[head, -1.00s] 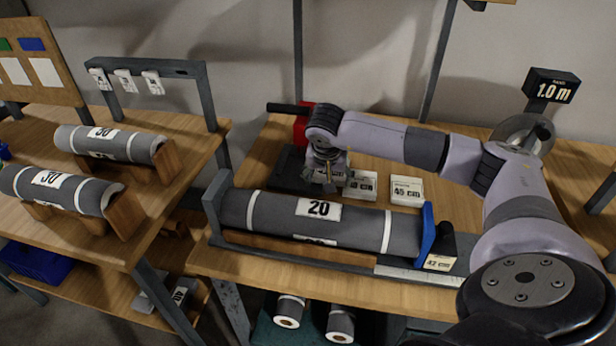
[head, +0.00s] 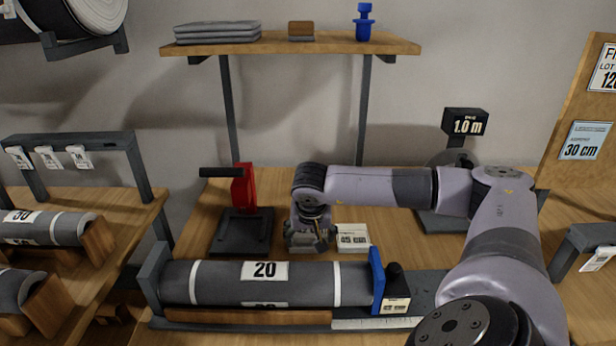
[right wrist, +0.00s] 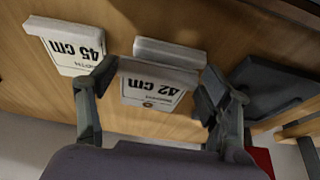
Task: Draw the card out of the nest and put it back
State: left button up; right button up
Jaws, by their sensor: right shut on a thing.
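In the right wrist view a pale card marked 42 cm (right wrist: 157,85) sits between the fingers of my right gripper, which is shut on it. A pale block (right wrist: 170,52) shows just behind the card; I cannot tell if it is the nest. In the head view my right gripper (head: 309,244) points down at the bench, left of a card block marked 45 cm (head: 353,240), and mostly hides the held card. The 45 cm card also shows in the right wrist view (right wrist: 70,48). My left gripper is not in view.
A grey roll marked 20 (head: 225,282) lies in a cradle in front, with a blue end plate (head: 377,280) and a black-knobbed stop (head: 394,290). A red-and-black press (head: 243,195) stands just left of my gripper. A 1.0 m display (head: 466,124) stands behind.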

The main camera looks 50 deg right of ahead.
jog(key=shift+s+a+r, duration=0.2)
jog(key=shift+s+a, duration=1.25)
jog(key=shift+a, duration=0.25)
jog(key=shift+r, duration=0.1)
jog(key=shift+r+p, duration=1.55)
jog(key=shift+r, duration=0.85)
